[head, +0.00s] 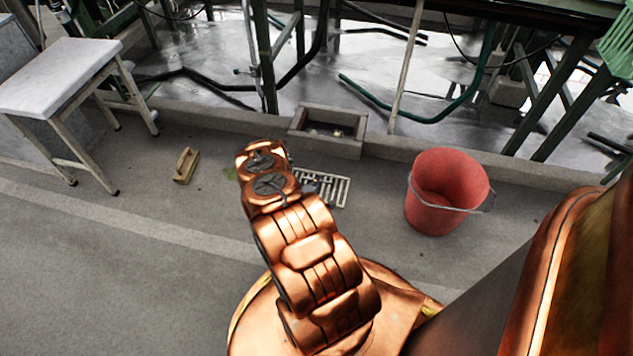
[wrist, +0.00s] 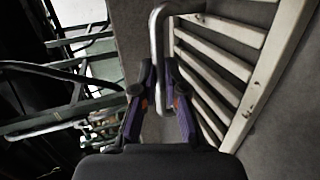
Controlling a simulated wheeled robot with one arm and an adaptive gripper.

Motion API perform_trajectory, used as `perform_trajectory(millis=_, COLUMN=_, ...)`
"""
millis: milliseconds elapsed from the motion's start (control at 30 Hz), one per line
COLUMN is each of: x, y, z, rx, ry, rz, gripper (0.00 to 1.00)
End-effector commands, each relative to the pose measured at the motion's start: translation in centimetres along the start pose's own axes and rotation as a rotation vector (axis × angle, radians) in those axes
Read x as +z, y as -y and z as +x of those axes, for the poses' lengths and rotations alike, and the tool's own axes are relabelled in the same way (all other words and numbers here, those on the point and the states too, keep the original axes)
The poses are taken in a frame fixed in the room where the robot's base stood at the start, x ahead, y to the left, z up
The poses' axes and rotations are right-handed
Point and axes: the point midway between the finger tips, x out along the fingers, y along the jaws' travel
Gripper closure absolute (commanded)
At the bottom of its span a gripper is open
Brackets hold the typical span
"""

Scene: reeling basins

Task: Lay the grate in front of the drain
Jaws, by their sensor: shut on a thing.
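The grate (head: 335,187), pale with slots, shows in the head view just in front of the drain (head: 327,128), a square concrete-rimmed opening at the basin kerb. My arm covers its left part. In the wrist view the grate's pale bars (wrist: 225,60) fill the right side, and its hoop handle (wrist: 155,22) runs down between my fingers. My gripper (wrist: 160,75) is shut on the handle. In the head view my gripper is hidden behind my arm. I cannot tell whether the grate touches the floor.
A red bucket (head: 446,192) stands right of the grate. A small wooden object (head: 186,165) lies on the floor to the left, near a white-topped stool (head: 58,78). Green metal frames and pipes stand behind the kerb. The floor at left front is clear.

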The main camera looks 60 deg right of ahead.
Motion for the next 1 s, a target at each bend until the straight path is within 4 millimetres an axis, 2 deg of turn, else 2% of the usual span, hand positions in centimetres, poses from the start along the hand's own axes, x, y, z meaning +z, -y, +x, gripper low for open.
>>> perform_trajectory(millis=300, x=0.03, y=-0.12, z=0.13, rx=0.005, ry=0.001, rz=0.002, gripper=1.0)
perform_trajectory(millis=333, x=0.04, y=-0.06, z=0.12, rx=0.003, ry=0.001, rz=0.001, gripper=0.87)
perform_trajectory(millis=567, x=0.06, y=-0.03, z=0.1, rx=0.002, ry=0.001, rz=0.001, gripper=0.64)
perform_trajectory(millis=900, x=0.08, y=-0.18, z=0.03, rx=0.001, ry=0.001, rz=0.001, gripper=0.64)
perform_trajectory(millis=1000, x=-0.02, y=-0.21, z=-0.83, rx=-0.001, ry=0.0, rz=-0.001, gripper=0.64)
